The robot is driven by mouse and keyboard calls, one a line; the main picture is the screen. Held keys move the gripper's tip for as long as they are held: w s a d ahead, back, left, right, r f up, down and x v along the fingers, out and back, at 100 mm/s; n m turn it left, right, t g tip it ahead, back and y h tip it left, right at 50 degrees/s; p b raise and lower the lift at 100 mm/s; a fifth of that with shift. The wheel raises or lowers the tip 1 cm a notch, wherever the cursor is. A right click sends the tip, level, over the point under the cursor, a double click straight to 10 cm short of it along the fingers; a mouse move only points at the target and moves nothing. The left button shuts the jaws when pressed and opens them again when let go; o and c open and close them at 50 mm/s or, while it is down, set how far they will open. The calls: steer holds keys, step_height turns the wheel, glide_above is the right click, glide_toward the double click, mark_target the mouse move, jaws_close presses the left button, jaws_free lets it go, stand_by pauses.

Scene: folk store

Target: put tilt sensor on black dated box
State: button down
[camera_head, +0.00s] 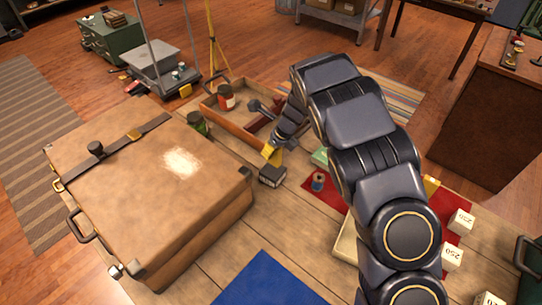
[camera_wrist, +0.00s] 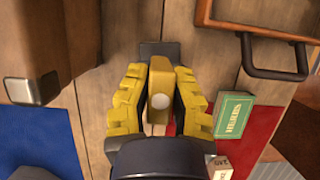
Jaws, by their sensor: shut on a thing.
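My gripper (camera_wrist: 160,100) has yellow fingers and is shut on a small tan block with a pale round spot, which seems to be the tilt sensor (camera_wrist: 160,76). The black dated box (camera_head: 271,176) is a small dark box with light markings on its front, standing on the wooden table to the right of the suitcase. In the head view my gripper (camera_head: 272,153) is just above and behind this box. In the wrist view a dark surface, likely the black box (camera_wrist: 147,49), shows past the sensor. I cannot tell whether they touch.
A large brown suitcase (camera_head: 150,190) fills the table's left. A wooden tray (camera_head: 235,128) with a red-labelled can (camera_head: 226,98) lies behind. A green box (camera_wrist: 233,115) is close on the right. A blue mat (camera_head: 265,282) lies in front, and white numbered blocks (camera_head: 452,257) stand right.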

mark_target(271, 157)
steer(key=shift+w+f, duration=0.3)
steer(key=shift+f, duration=1.5)
steer(key=shift+a+f, duration=0.1)
steer(key=shift+f, duration=0.05)
steer(key=c, duration=1.1)
jaws_free()
steer(key=shift+c, duration=0.2)
steer(key=v, duration=1.2)
steer(key=shift+r, duration=0.2)
